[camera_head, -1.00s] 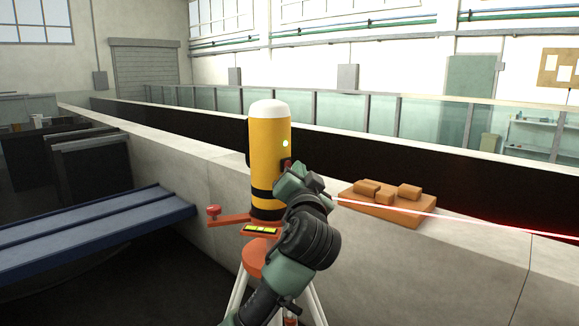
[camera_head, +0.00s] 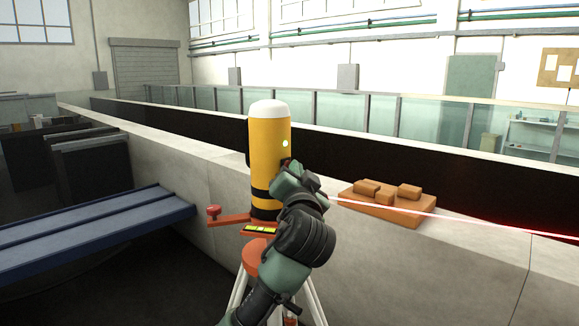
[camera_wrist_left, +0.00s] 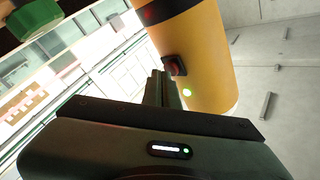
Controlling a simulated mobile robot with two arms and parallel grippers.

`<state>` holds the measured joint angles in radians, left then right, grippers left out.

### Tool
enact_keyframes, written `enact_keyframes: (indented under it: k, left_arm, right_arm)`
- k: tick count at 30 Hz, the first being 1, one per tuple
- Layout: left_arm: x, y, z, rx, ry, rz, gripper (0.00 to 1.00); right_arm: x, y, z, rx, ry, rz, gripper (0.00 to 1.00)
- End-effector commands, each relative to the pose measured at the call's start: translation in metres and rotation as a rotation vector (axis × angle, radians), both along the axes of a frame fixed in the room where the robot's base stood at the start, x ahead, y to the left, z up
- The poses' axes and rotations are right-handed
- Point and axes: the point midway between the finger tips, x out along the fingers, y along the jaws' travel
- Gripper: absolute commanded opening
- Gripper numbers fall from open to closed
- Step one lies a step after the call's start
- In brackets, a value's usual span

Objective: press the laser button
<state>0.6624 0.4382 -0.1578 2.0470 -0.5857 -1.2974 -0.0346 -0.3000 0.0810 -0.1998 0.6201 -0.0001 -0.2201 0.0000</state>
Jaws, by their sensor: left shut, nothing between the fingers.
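The laser (camera_head: 268,150) is a yellow upright cylinder with a white cap and black bands, on a red mount with a tripod. A red beam runs to the right from near my gripper. A green light on the laser is lit. In the left wrist view the laser body (camera_wrist_left: 205,60) shows a dark-rimmed red button (camera_wrist_left: 175,66). My left gripper (camera_head: 287,167) is shut and empty at the laser's right side. In the left wrist view its fingertips (camera_wrist_left: 160,76) are right beside the button; I cannot tell whether they touch it. My right gripper is not in view.
The laser stands beside a long concrete wall top (camera_head: 470,245). An orange-brown board with several blocks (camera_head: 385,208) lies on it to the right. A blue bench (camera_head: 95,232) is at the left. A red knob (camera_head: 213,211) sticks out left of the laser's base.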

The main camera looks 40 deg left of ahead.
Motion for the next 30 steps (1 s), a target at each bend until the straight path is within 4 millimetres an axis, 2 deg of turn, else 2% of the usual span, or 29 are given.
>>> enact_keyframes:
  k: [11,30]
  left_arm:
    - [0.000,0.001,0.000,-0.001,0.001,0.001,0.00]
    - [-0.001,-0.016,0.000,-0.001,0.000,-0.002,0.00]
  right_arm:
    - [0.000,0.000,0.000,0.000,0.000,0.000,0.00]
    - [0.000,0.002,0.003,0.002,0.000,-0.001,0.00]
